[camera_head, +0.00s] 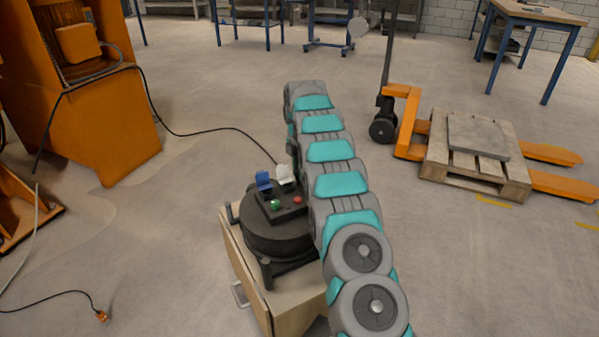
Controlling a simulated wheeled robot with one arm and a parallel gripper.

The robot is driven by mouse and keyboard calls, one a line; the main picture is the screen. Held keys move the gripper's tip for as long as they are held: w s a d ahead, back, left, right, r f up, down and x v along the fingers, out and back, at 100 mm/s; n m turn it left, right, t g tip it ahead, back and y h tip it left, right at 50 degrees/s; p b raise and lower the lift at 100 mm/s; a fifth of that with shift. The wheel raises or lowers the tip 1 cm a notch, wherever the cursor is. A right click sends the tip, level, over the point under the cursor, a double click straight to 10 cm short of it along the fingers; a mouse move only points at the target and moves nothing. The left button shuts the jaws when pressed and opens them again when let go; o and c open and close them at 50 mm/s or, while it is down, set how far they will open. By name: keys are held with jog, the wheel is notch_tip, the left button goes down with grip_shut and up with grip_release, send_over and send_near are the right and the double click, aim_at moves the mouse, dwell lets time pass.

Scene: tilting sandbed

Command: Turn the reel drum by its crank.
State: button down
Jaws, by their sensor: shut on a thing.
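A dark round drum-like body (278,241) lies flat on a beige cabinet (246,268) left of my arm. I cannot tell for sure that it is the reel drum. A small black control box (283,208) sits on top, with a blue part (264,182), a white part (285,175), a green button and a red button. My grey and teal arm runs up the middle and covers the drum's right side. My gripper is hidden behind the arm's far end, so its hold cannot be seen. I can make out no crank.
A large orange machine (105,120) stands at left, with a black cable (205,132) running toward the cabinet. An orange pallet truck (405,125) carries a wooden pallet (473,175) at right. Another cable with an orange end (102,316) lies on the floor. Open floor lies between.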

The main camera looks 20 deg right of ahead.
jog(key=c, duration=0.6)
grip_release()
notch_tip(320, 180, up, 6)
jog(key=shift+r, duration=0.9)
